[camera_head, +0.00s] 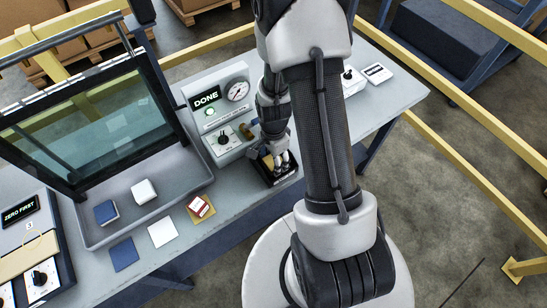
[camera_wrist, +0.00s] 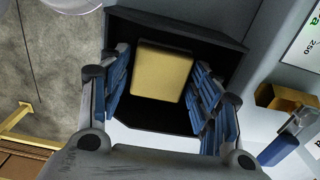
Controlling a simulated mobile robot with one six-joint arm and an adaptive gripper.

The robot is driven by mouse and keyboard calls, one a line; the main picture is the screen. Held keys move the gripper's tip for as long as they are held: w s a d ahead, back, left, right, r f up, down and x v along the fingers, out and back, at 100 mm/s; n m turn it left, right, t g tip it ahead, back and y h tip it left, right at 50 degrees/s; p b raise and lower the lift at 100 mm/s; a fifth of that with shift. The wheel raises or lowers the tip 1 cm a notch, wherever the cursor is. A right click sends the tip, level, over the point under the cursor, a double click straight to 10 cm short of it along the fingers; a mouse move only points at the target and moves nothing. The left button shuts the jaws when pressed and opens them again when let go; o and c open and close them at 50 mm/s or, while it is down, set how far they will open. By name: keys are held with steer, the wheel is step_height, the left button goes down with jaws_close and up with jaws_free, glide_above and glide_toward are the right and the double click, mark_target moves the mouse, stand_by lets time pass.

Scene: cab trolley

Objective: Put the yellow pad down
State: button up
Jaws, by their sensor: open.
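The yellow pad (camera_wrist: 162,72) is a block with rounded edges. In the wrist view it lies in or on a black tray (camera_wrist: 215,38) whose raised edge shows behind it. My gripper (camera_wrist: 160,85) is open, with blue-lined fingers on both sides of the pad. A narrow dark gap shows on each side, so the fingers look apart from it. In the head view my gripper (camera_head: 279,160) is down at the black tray (camera_head: 277,178) on the bench, and the pad is mostly hidden by the fingers.
A grey tester (camera_head: 220,115) with a dial and a DONE display stands left of my gripper. A grey tray (camera_head: 175,180) holds a blue block (camera_head: 106,212) and a white block (camera_head: 144,191).

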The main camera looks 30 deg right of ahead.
step_height(320, 180, up, 12)
steer(key=p, duration=0.4)
step_height(320, 180, up, 7)
steer(key=n+t, duration=0.1)
steer(key=n, duration=0.2)
glide_above(268, 163)
steer(key=s+a+r+n+t, duration=0.1)
steer(key=s+a+r+n, duration=0.3)
steer(key=s+r+n, duration=0.3)
steer(key=s+a+r+n+t, duration=0.2)
steer(key=s+a+r+n, duration=0.2)
steer(key=r, duration=0.8)
steer(key=s+n, duration=0.2)
steer(key=n, duration=0.1)
steer(key=shift+s+a+n+t, duration=0.3)
steer(key=shift+s+a, duration=0.05)
steer(key=shift+f, duration=0.1)
steer(key=shift+f, duration=0.1)
